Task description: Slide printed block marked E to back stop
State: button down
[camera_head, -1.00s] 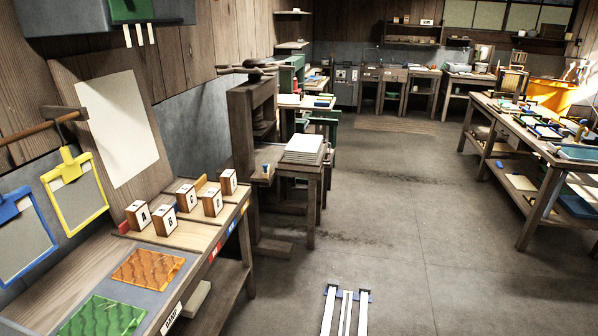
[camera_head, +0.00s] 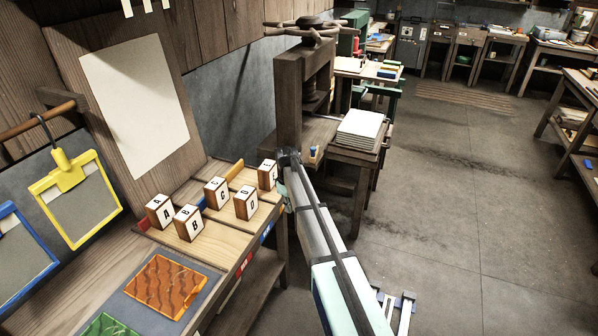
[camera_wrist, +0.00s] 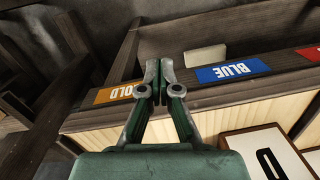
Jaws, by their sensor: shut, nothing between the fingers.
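Lettered wooden blocks with white faces stand on the pale board (camera_head: 210,228) of the left bench. The farthest-right one (camera_head: 267,174), whose letter is too small to read surely, stands beyond the block marked D (camera_head: 246,202). A low raised strip (camera_head: 226,174) runs along the board's back, behind the blocks. My gripper (camera_head: 284,194) is at the board's front right edge, close to the farthest-right block; I cannot tell whether they touch. In the wrist view my gripper (camera_wrist: 160,80) is shut and empty over the labelled front edge. Block D (camera_wrist: 268,157) shows there at lower right.
Blocks A (camera_head: 159,210), B (camera_head: 188,222) and C (camera_head: 216,193) stand close by. Gold (camera_wrist: 118,92) and blue (camera_wrist: 233,70) labels mark the front edge. An orange tile (camera_head: 165,287) lies nearer. A press (camera_head: 305,95) stands beyond the bench. The floor to the right is open.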

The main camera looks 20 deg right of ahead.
aim_at(248, 180)
jog(key=w+d+r+n, duration=0.1)
jog(key=w+r, duration=0.3)
jog(key=r, duration=0.3)
jog(key=w+d+r+n, duration=0.1)
jog(key=w+r+n, duration=0.1)
jog(key=w+r, duration=0.4)
jog(key=shift+t, duration=0.4)
jog(key=f+p, duration=0.1)
jog(key=f, duration=0.1)
jog(key=a+f+p, duration=0.1)
jog(key=f+p, duration=0.1)
jog(key=f, duration=0.1)
jog(key=a+f+p, duration=0.1)
jog(key=f+p, duration=0.1)
jog(key=f, duration=0.1)
jog(key=shift+w+a+f, duration=0.1)
jog(key=shift+a, duration=0.15)
jog(key=shift+w+a+f, duration=0.1)
jog(key=shift+w+a, duration=0.25)
jog(key=shift+a, duration=0.3)
